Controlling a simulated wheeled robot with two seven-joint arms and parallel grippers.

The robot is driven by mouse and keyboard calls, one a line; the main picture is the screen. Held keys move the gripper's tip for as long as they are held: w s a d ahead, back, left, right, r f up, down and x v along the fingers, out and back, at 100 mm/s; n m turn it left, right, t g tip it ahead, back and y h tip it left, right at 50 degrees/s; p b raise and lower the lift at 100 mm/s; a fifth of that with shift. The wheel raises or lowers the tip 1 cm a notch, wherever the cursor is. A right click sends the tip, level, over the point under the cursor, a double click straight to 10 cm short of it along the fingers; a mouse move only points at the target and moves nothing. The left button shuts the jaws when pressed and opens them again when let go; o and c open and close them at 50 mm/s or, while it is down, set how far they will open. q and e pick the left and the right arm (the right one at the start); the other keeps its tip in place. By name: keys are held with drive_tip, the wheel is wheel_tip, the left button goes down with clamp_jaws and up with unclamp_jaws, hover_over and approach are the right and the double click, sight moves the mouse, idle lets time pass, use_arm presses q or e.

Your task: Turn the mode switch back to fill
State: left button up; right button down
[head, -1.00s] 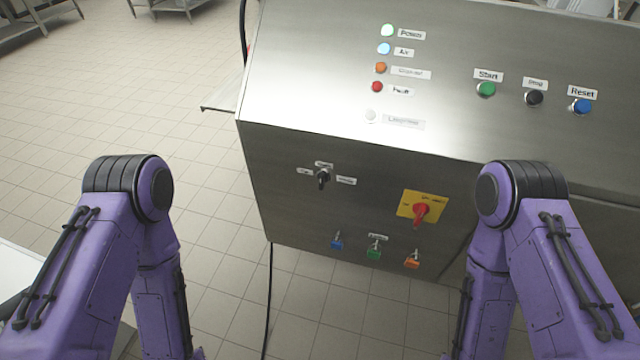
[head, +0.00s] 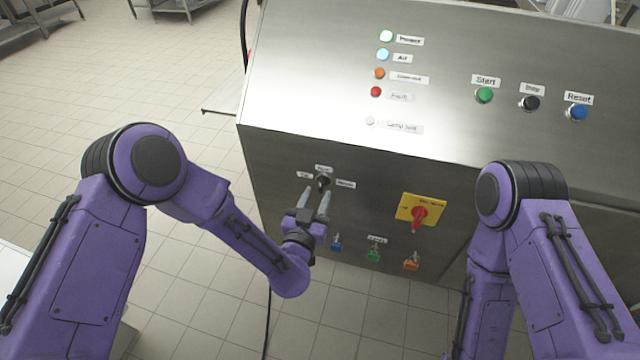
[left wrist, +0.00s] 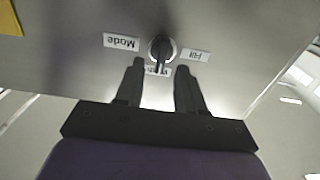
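The mode switch (head: 323,181) is a black knob on the front of the steel cabinet, with small white labels around it. My right gripper is out of view.
A red rotary switch on a yellow plate (head: 404,211) is right of the mode switch. Blue (head: 336,247), green (head: 373,256) and orange (head: 411,264) fittings sit below. Start (head: 484,95), stop (head: 529,103) and reset (head: 577,112) buttons are on the sloped top.

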sight(320, 187)
use_arm(q)
drive_tip(key=shift+x, duration=1.8)
clamp_jaws()
